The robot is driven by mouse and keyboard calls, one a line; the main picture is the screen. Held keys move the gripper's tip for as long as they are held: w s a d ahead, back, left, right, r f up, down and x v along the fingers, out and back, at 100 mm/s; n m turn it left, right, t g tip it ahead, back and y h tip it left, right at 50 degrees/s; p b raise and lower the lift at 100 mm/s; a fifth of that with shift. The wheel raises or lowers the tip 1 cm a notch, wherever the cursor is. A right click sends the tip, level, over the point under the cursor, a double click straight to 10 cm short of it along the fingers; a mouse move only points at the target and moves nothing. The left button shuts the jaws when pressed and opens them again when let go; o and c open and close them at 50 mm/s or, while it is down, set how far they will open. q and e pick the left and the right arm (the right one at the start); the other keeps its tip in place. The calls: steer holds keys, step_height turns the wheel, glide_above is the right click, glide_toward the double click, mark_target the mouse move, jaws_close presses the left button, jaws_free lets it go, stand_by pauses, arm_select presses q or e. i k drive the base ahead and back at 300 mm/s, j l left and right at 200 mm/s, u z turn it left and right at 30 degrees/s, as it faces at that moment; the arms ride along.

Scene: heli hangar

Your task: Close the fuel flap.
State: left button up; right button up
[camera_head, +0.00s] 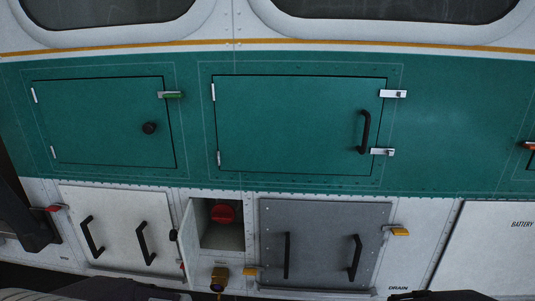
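The fuel flap (188,232) is a narrow white door in the lower white band of the helicopter's side, at the left edge of a small recess (222,236). It stands open, swung outward and seen nearly edge-on. A red cap (223,213) shows inside the recess. A brass-coloured fitting (219,279) is just below the opening. Neither gripper can be made out. Only dark parts, which may be my arms, show along the bottom edge, well apart from the flap.
A white panel (118,232) with two black handles is left of the flap. A grey panel (322,245) with two handles and yellow latches is right of the recess. Two green doors (300,122) above are closed. A dark upright structure (22,215) stands at the far left.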

mark_target(187, 236)
steer(key=k+j, duration=0.1)
steer(key=j, duration=0.35)
steer(key=k+j, duration=0.15)
steer(key=j, duration=0.3)
steer(key=k+j, duration=0.1)
steer(key=j, duration=0.35)
steer(key=z, duration=0.05)
